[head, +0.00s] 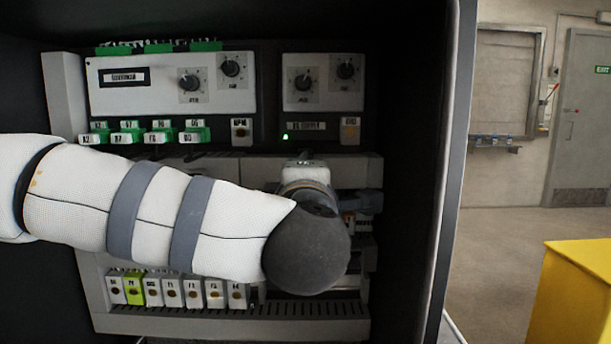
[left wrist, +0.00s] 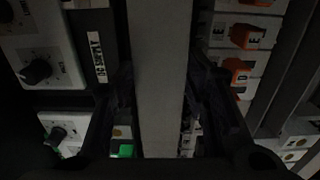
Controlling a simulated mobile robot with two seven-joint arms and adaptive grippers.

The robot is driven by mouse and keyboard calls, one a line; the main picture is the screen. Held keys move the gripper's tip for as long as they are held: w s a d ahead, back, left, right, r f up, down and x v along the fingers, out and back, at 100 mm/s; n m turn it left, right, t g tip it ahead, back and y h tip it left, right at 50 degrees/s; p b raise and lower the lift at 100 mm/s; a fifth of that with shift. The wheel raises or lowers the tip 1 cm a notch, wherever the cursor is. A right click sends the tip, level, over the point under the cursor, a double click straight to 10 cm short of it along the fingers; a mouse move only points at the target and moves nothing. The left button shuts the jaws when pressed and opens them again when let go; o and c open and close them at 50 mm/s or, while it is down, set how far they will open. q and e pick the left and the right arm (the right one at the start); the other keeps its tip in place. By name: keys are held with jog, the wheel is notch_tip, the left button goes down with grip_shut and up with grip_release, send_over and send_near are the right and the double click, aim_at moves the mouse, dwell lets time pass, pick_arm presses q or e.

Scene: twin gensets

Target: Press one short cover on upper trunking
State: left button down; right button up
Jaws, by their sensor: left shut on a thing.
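My left gripper (left wrist: 162,90) is shut on a short cover (left wrist: 158,35), a plain grey strip that runs up the middle of the left wrist view between the two dark fingers. In the head view my left arm reaches across the cabinet, and its wrist hides the fingers and most of the held cover. The upper trunking (head: 225,165) is a pale horizontal band below the green terminals, partly hidden by my arm. I cannot tell whether the cover touches it. My right gripper is in neither view.
Control panels with knobs (head: 190,80) fill the cabinet top. Green terminals (head: 130,132) sit below them. A row of small white modules (head: 172,292) stands above the slotted lower trunking (head: 220,322). The cabinet's right side wall (head: 420,180) is close to my wrist. A yellow box (head: 575,295) stands outside.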

pick_arm(q)
jog(key=shift+w, duration=0.1)
jog(key=c, duration=0.9)
grip_release()
jog(key=shift+o, duration=0.2)
